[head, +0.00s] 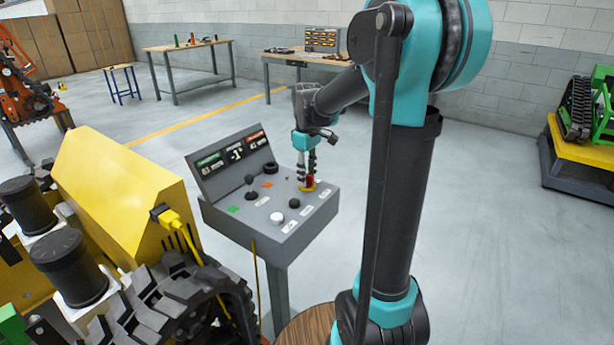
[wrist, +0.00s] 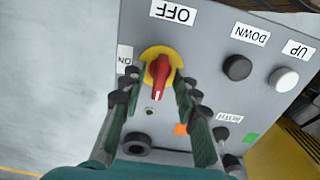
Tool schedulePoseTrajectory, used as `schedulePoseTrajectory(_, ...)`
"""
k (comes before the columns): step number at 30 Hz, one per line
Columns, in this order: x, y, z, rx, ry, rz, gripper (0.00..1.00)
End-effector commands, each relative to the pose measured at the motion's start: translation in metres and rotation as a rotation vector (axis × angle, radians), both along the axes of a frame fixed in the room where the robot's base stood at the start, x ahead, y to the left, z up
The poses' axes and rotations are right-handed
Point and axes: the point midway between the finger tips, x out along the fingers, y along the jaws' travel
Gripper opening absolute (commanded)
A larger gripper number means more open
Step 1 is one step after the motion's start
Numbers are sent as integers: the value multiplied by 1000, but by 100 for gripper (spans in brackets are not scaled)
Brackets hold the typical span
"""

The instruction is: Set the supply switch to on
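The supply switch is a red rotary handle (wrist: 159,82) on a yellow round base (wrist: 151,55), set in a grey control panel (wrist: 205,70). In the head view the switch (head: 309,181) is at the panel's right side, partly behind my gripper (head: 305,172). In the wrist view the OFF label (wrist: 173,12) is above the switch and the ON label (wrist: 124,59) is to its left. The handle lies nearly upright in that picture, more in line with OFF than with ON. My gripper (wrist: 157,87) is open, its fingers on either side of the handle with gaps visible.
A black button (wrist: 237,68) and a white button (wrist: 284,79) sit beside the switch. A black joystick (head: 250,184) and a display (head: 233,154) are also on the console. A yellow tracked carrier (head: 118,188) stands close at left.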

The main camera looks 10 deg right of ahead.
Motion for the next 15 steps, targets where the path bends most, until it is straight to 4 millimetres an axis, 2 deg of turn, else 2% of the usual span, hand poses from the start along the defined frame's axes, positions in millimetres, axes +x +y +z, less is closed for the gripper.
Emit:
schedulePoseTrajectory(10, 0, 0, -3, 0, 0, 0, 31)
schedulePoseTrajectory(15, 0, 0, -3, 0, 0, 0, 10)
